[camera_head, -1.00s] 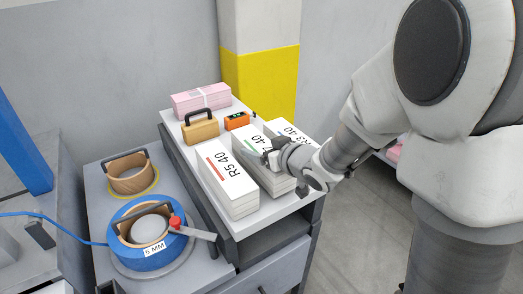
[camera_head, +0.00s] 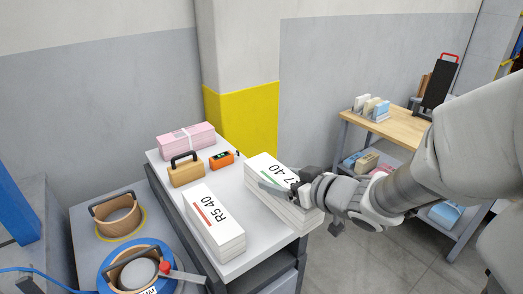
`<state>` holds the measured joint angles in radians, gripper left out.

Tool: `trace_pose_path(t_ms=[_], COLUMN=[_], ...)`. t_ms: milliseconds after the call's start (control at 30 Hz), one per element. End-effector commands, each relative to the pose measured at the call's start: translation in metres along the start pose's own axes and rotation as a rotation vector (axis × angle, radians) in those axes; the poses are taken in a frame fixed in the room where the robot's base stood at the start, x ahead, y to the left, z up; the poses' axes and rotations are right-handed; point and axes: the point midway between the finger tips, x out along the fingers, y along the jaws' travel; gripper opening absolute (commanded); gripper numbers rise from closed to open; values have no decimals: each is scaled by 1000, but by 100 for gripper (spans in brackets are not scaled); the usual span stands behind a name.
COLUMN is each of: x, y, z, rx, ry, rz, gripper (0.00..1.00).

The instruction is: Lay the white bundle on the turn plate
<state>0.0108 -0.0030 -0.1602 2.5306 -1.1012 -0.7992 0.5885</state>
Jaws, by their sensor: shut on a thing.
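A white bundle with a green stripe and a label ending in "7 40" (camera_head: 270,166) is at the right side of the grey cart top. My gripper (camera_head: 283,190) is shut on its near right part, and its near end reaches past the cart's right edge. I cannot tell if it is clear of the top. Another white bundle marked "R5 40" (camera_head: 212,220), with a red stripe, lies to its left with bare top between them. The third white bundle is not visible now. I cannot make out a turn plate with certainty.
The cart top (camera_head: 180,208) also holds a pink bundle (camera_head: 185,140), a wooden block with a black handle (camera_head: 186,173) and an orange device (camera_head: 221,160). A wooden table (camera_head: 400,128) with small items stands back right, beyond open floor.

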Motion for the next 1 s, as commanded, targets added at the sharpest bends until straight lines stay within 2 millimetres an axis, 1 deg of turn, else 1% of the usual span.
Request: trace_pose_path(t_ms=[33, 67, 167, 267, 400, 500, 700, 900, 1000], x=[-4, -5, -5, 1, 15, 24, 40, 52, 56], y=[2, 3, 9, 20, 42, 57, 86, 110, 120], z=[-5, -6, -12, -22, -34, -40, -44, -40, -37], rx=[0, 1, 9, 26, 59, 84, 131, 178, 196], ry=[6, 6, 6, 5, 4, 4, 3, 3, 4], rz=[3, 5, 22, 61, 139, 199, 317, 430, 477], gripper=[0, 0, 0, 0, 0, 0, 0, 0, 0])
